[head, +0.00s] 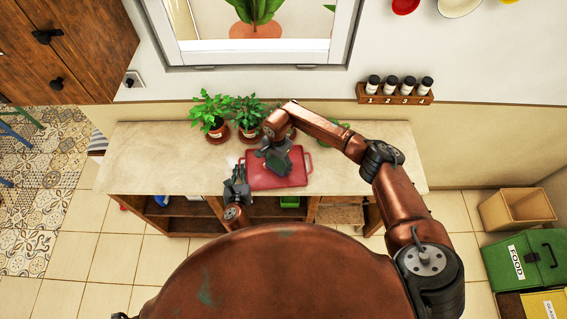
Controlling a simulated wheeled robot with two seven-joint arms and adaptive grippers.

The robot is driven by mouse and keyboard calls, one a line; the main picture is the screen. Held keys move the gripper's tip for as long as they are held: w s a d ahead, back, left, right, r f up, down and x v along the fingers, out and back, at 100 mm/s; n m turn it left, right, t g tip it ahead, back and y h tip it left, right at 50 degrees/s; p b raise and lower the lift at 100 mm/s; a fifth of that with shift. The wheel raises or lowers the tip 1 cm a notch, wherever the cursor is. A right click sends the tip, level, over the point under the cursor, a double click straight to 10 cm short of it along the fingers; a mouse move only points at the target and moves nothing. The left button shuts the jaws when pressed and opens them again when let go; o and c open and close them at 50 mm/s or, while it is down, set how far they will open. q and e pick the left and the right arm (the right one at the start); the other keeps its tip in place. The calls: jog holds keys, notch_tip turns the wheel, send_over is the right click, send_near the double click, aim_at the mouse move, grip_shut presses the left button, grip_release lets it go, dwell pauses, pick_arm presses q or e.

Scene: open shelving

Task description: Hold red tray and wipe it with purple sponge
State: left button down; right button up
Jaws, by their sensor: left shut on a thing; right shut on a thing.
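The red tray (296,178) lies flat on the beige top of the shelving unit, near its front edge. My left gripper (239,183) is at the tray's left edge and is shut on it. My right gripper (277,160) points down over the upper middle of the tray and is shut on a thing. That thing fits the purple sponge, but the gripper hides it and no purple shows clearly. Whether it touches the tray cannot be told from this view. My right gripper and forearm cover part of the tray's back.
Two potted plants (210,114) and (248,115) stand behind the tray at the left. The counter top (150,160) is free at the left and right. A spice rack (394,98) hangs on the wall. A green bin (528,262) and a cardboard-coloured box (517,209) stand at the right.

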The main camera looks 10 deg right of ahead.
aim_at(272, 160)
jog(key=shift+w+a, duration=0.15)
jog(key=shift+a, duration=1.45)
jog(key=shift+w+a, duration=0.15)
jog(key=shift+a, duration=1.4)
jog(key=shift+w+d, duration=0.15)
jog(key=shift+w, duration=0.7)
jog(key=shift+w+d+f, duration=0.15)
jog(key=shift+w+d, duration=0.05)
jog(key=shift+d, duration=0.1)
jog(key=shift+s+d, duration=0.2)
jog(key=shift+d, duration=1.45)
jog(key=shift+s+d, duration=0.15)
jog(key=shift+d, duration=1.5)
jog(key=shift+s+d, duration=0.2)
jog(key=shift+d, duration=1.45)
jog(key=a, duration=0.6)
jog(key=shift+w+a+r, duration=0.2)
jog(key=shift+w+a, duration=0.1)
jog(key=shift+w+a+f, duration=0.1)
jog(key=shift+a+f, duration=0.05)
jog(key=shift+a, duration=1.35)
jog(key=shift+w+a+r, duration=0.1)
jog(key=shift+a+r, duration=0.1)
jog(key=shift+r, duration=0.35)
jog(key=shift+w+a+r, duration=0.1)
jog(key=shift+a+r, duration=0.1)
jog(key=shift+r, duration=0.35)
jog(key=shift+s+d+r, duration=0.1)
jog(key=shift+r, duration=2.85)
